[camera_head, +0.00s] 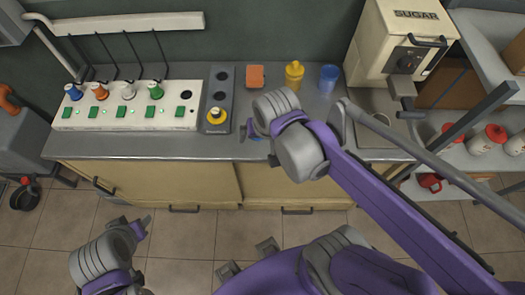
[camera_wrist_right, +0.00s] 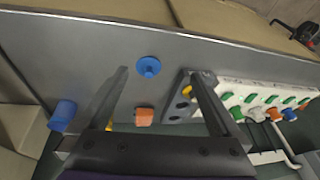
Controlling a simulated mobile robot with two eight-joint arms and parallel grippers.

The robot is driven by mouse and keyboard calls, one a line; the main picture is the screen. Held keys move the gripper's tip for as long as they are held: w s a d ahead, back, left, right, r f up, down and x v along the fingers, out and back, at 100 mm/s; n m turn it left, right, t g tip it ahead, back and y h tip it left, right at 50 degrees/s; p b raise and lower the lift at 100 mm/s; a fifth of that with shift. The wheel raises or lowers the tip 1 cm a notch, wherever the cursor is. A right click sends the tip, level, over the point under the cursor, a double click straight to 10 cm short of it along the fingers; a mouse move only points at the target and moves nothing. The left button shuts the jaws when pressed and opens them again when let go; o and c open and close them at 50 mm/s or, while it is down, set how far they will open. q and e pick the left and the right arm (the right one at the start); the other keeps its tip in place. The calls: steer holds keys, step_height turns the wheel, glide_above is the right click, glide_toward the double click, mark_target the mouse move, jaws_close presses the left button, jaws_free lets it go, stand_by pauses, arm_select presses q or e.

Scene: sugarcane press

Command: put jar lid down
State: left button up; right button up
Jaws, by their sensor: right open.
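A blue jar lid (camera_wrist_right: 148,67) with a small knob lies on the grey counter in the right wrist view. It shows between the two finger lines, touching neither finger there. In the head view a bit of the blue lid (camera_head: 257,129) shows beside my right gripper (camera_head: 258,142), which hides much of it. My right gripper (camera_wrist_right: 155,78) is open and empty over the counter. The blue jar (camera_head: 329,77) stands at the back of the counter with no lid seen on it. My left gripper (camera_head: 143,225) is low, in front of the cabinets; its jaws are unclear.
An orange block (camera_head: 255,76) and a yellow lidded jar (camera_head: 294,74) stand at the back. A dark holder (camera_head: 218,85) with a yellow piece and a white button panel (camera_head: 125,118) are left. The sugar machine (camera_head: 405,45) is right. The counter's front strip (camera_head: 150,150) is clear.

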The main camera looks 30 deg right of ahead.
steer(key=s+n, duration=0.1)
steer(key=s+a+f+n+t, duration=0.1)
steer(key=s+n, duration=0.1)
steer(key=s+f+n, duration=0.1)
steer(key=n, duration=0.1)
steer(key=shift+s+a+t, duration=0.2)
steer(key=shift+a+t, duration=0.15)
steer(key=shift+t, duration=0.05)
